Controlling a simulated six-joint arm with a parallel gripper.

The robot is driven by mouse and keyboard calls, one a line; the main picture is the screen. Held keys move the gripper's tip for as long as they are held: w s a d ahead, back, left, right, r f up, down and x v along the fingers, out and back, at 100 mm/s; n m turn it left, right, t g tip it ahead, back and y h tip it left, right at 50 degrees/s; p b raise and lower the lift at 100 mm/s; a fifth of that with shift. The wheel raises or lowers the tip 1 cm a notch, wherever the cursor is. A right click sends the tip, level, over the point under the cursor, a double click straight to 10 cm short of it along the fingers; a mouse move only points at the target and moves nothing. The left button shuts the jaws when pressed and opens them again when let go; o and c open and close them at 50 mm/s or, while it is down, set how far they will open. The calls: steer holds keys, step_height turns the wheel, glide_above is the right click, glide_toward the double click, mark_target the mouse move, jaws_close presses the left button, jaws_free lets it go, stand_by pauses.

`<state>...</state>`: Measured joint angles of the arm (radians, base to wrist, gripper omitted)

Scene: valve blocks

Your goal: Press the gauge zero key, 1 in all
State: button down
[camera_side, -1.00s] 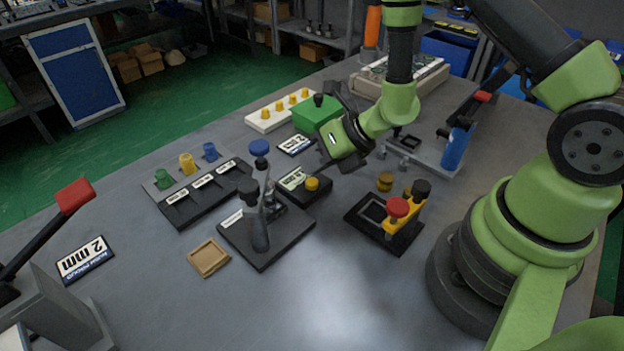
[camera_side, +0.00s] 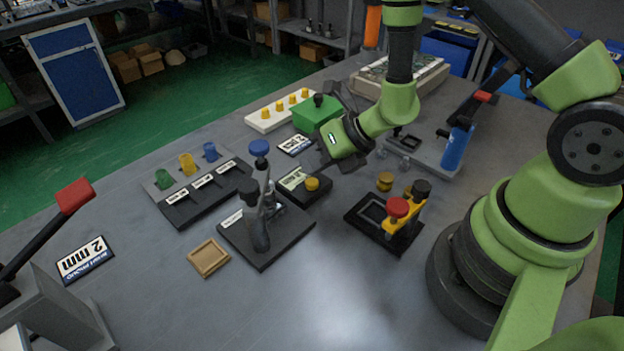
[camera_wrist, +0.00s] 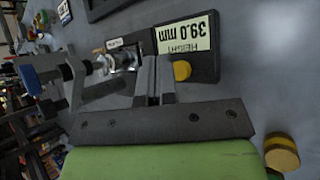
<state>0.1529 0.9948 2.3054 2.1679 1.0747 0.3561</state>
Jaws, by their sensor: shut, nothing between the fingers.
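The gauge is a black block with a pale display (camera_side: 292,179) and a round yellow key (camera_side: 312,184) on its right end. No contact with the key is visible.
A clamp fixture (camera_side: 262,222) stands beside the gauge. A black stand with a red knob (camera_side: 397,207) is to the right, with a small brass cylinder (camera_side: 385,181) near it. A green box (camera_side: 318,113) is behind.

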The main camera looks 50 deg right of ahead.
mark_target(313, 180)
steer(key=shift+f, duration=0.1)
stand_by(0.7)
steer(key=shift+f, duration=0.35)
steer(key=shift+f, duration=0.45)
stand_by(0.7)
stand_by(0.3)
steer(key=shift+r, duration=0.9)
steer(key=shift+r, duration=2.5)
steer(key=shift+r, duration=0.1)
